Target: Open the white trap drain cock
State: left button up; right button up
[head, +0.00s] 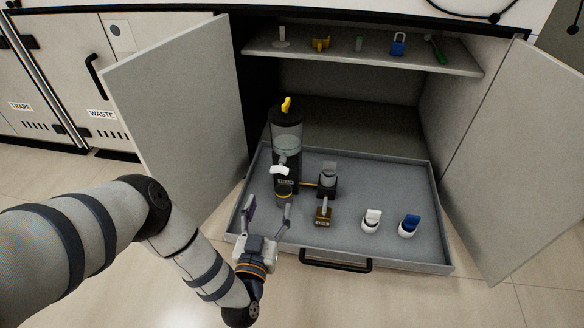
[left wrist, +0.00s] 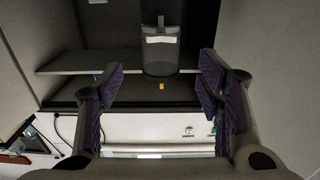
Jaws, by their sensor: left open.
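The trap (head: 287,145) is a dark, clear-bodied vessel with a yellow knob on top, standing in the left part of the pulled-out tray (head: 408,165). The white drain cock (head: 279,170) sticks out low on its front. In the left wrist view the white cock (left wrist: 160,39) shows in front of the trap body (left wrist: 160,62), above the space between my fingers. My left gripper (head: 268,210) is open and empty, just in front of the trap and apart from the cock. It also shows in the left wrist view (left wrist: 161,87). My right gripper is not in view.
Right of the trap stand a small dark fitting (head: 328,183), a brown block (head: 323,213), a white-topped item (head: 372,219) and a blue-topped item (head: 408,226). Open doors (head: 185,110) (head: 520,160) flank the cabinet. A shelf (head: 365,58) with small items hangs above.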

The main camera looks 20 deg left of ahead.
aim_at(278, 172)
pick_arm(q)
jog(key=b+x, duration=0.4)
jog(key=x, duration=0.6)
jog(key=shift+a+f, duration=0.1)
jog(key=shift+a, duration=0.05)
jog(key=shift+w+a+r, duration=0.1)
jog(key=shift+w+r, duration=0.1)
jog(key=shift+w, duration=0.25)
jog(key=c, duration=1.2)
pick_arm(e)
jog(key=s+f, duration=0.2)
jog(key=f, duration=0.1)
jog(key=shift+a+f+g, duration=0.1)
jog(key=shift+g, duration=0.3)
